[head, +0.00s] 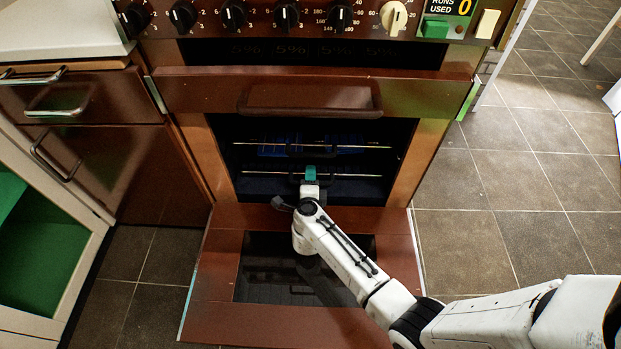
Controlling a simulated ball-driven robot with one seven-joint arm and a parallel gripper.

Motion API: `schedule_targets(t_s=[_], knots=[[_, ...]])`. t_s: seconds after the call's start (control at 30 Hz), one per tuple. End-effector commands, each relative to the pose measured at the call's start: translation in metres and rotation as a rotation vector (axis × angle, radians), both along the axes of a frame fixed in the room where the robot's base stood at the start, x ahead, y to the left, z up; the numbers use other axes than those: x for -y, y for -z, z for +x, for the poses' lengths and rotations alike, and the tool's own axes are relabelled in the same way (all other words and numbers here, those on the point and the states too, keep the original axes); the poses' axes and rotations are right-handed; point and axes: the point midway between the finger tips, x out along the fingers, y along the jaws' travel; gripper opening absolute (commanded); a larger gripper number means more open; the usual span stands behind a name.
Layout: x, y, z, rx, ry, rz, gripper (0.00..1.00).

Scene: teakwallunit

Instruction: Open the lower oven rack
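The oven's cavity (235,190) is open, with its brown door (215,270) folded down flat toward me. Inside are two wire racks, one above the other. The upper rack (375,147) and the lower rack (355,175) both appear to sit inside the cavity. My arm reaches in over the lowered door from the lower right. My gripper (310,175) is at the front edge of the lower rack, near its middle. Its fingers are too small and hidden to tell whether they are open or shut, or whether they hold the rack's bar.
A brown panel with a handle (310,98) overhangs the cavity, below the knobs (287,15). Brown drawers (85,97) and an open cabinet with a green inside (35,250) stand at the left. Tiled floor (510,180) is clear at the right.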

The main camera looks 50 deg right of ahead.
Motion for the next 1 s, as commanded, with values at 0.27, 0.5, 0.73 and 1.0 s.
schedule_targets(t_s=[0.27,0.5,0.73,1.0], knots=[[-0.001,0.001,0.0,0.0,-0.001,0.001,0.09],[-0.001,0.002,-0.001,-0.003,-0.001,0.003,0.0],[-0.002,0.004,-0.002,-0.005,-0.002,0.004,0.0],[-0.018,0.003,-0.014,-0.01,-0.006,0.006,0.0]])
